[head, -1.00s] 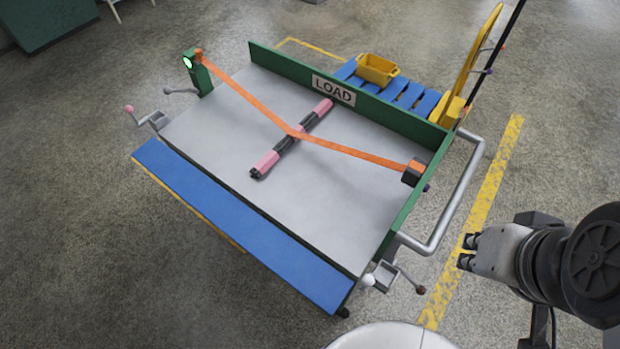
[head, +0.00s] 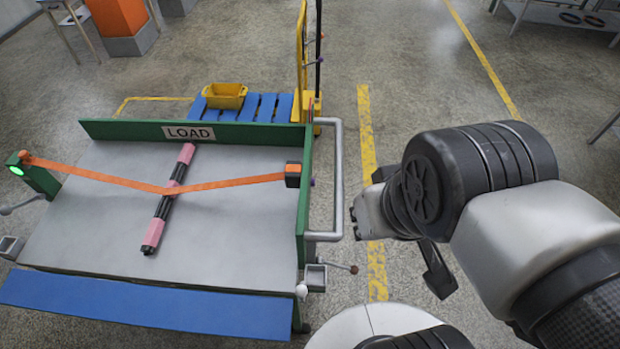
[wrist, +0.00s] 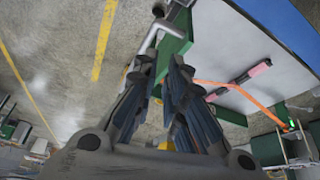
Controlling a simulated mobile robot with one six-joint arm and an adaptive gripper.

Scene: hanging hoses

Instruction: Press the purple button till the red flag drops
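I cannot make out a red flag for certain in either view.
The orange strap (head: 110,180) crosses the grey table over a pink and black bar (head: 168,198). A grey tube rail (head: 338,180) stands out from the right wall, close to my gripper. A crank (head: 335,267) juts out at the front right corner. Open floor lies to the right.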

